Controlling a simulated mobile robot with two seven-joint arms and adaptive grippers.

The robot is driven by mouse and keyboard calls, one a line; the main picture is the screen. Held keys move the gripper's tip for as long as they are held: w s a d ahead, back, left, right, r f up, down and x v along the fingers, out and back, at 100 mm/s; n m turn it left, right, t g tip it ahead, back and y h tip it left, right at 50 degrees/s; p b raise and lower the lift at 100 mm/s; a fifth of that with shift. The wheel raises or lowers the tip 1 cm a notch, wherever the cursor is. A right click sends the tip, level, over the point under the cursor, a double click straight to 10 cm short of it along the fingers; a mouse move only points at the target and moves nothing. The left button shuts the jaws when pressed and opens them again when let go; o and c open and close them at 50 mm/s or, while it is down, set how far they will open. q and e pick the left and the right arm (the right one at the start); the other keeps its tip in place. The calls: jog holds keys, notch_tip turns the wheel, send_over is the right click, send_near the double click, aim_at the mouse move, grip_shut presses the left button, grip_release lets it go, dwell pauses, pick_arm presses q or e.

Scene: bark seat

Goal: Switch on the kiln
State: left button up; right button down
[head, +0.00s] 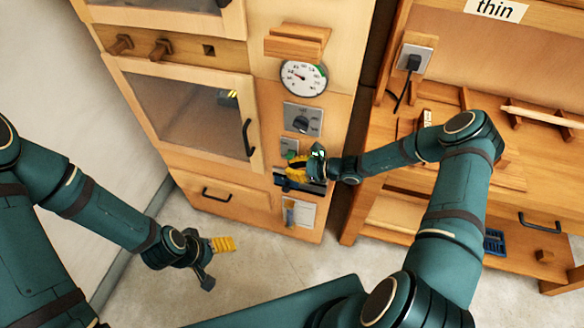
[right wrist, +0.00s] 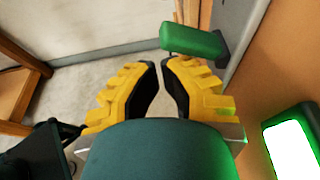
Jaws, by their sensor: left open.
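The kiln (head: 262,100) is a pale wooden cabinet with a round gauge (head: 303,78), a grey knob panel (head: 303,119) and a glazed door. My right gripper (head: 292,174) is at the lower part of its control column and hides part of it. In the right wrist view its yellow fingers (right wrist: 160,66) are nearly together at the tips, with nothing seen between them. A green lever (right wrist: 192,41) sticks out just beyond the tips; contact is unclear. A lit green lamp (right wrist: 290,145) glows beside the gripper. My left gripper (head: 220,262) is open and empty, low above the floor.
A wooden workbench (head: 480,165) stands right of the kiln, with a socket and plug (head: 413,61) and a "thin" sign (head: 496,9) above. A blue item (head: 494,242) lies low on its shelf. The floor (head: 270,268) before the kiln is clear.

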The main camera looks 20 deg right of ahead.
pick_arm(q)
jog(key=shift+r+p, duration=0.5)
jog(key=shift+r, duration=0.05)
pick_arm(e)
jog(key=shift+w+r, duration=0.1)
jog(key=shift+r, duration=0.7)
